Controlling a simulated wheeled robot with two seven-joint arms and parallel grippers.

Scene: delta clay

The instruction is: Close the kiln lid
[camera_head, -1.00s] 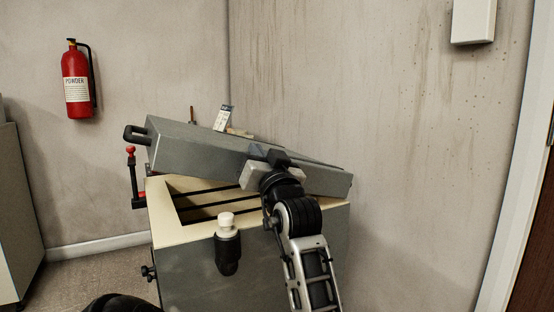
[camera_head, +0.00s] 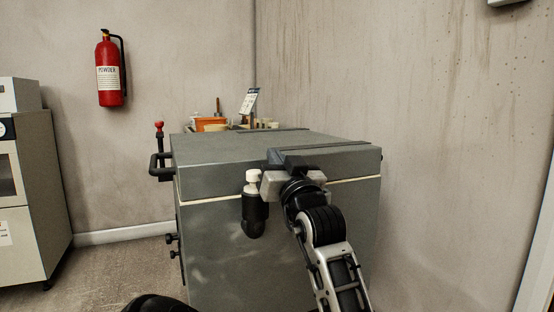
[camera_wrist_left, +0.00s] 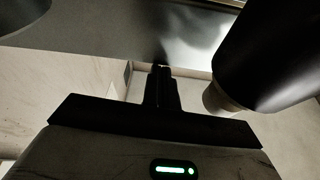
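The grey kiln lid (camera_head: 225,150) lies level on the kiln body (camera_head: 215,235) in the head view. A thin cream line of the rim shows between them along the front and right. My left gripper (camera_head: 286,160) is against the lid's front edge, right of the middle. Its fingers (camera_wrist_left: 160,82) look together in the wrist view, with nothing seen between them. Whether they touch the lid is hard to tell. My right gripper is not in view.
A black cylinder with a white top (camera_head: 255,205) stands out from the kiln front, close left of my gripper. Small items, including an orange box (camera_head: 211,124), stand behind the kiln. A fire extinguisher (camera_head: 110,72) hangs on the wall. Floor is free at left.

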